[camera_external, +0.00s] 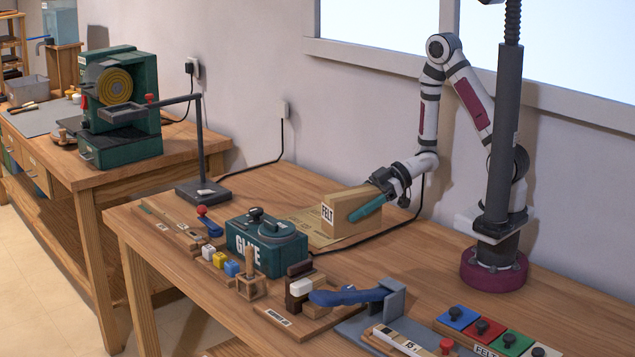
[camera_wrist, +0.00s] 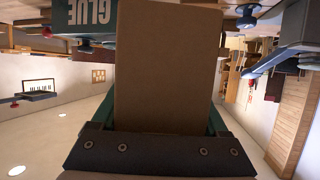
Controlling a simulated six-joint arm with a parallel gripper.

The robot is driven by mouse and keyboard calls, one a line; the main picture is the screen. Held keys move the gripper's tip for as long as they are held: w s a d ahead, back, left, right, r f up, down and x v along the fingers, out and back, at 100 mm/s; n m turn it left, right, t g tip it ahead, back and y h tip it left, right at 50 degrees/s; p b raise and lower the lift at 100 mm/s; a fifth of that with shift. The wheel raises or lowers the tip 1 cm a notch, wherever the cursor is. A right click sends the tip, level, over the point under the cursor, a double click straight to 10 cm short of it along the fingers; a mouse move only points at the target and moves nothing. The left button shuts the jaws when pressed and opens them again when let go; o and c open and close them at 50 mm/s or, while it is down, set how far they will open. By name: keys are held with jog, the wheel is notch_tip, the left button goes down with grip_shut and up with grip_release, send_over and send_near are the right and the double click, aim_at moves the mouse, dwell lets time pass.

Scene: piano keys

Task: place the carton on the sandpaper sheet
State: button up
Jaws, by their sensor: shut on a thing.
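The carton (camera_external: 349,223) is a tan box with a white FELT label, standing upright on or just above the bench. My gripper (camera_external: 354,214) is shut on it, with a green finger along its right side. In the wrist view the carton's brown face (camera_wrist: 166,70) fills the middle between the green fingers (camera_wrist: 166,118). The sandpaper sheet (camera_external: 308,226) is a flat tan sheet showing to the left of and below the carton. The carton hides part of the sheet; I cannot tell whether it touches it.
A green GLUE box (camera_external: 266,248) stands close in front and left of the carton, also in the wrist view (camera_wrist: 90,18). A black lamp-like stand (camera_external: 203,190) is behind left. A blue-handled clamp (camera_external: 345,297) lies in front.

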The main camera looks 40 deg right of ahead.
jog(key=w+d+r+m+t+h, duration=0.1)
jog(key=w+d+m+t+h, duration=0.35)
jog(key=w+d, duration=0.55)
jog(key=w+d+m+t+h, duration=0.3)
jog(key=w+d+m+t, duration=0.4)
jog(key=d, duration=0.5)
jog(key=g, duration=0.2)
send_over(308, 221)
jog(key=s+d, duration=0.3)
jog(key=s, duration=0.1)
jog(key=shift+n+h, duration=0.25)
jog(key=shift+n, duration=0.2)
notch_tip(308, 221, down, 10)
jog(key=shift+d+r, duration=0.1)
jog(key=shift+f, duration=0.35)
jog(key=o, duration=1.5)
jog(key=shift+f, duration=0.1)
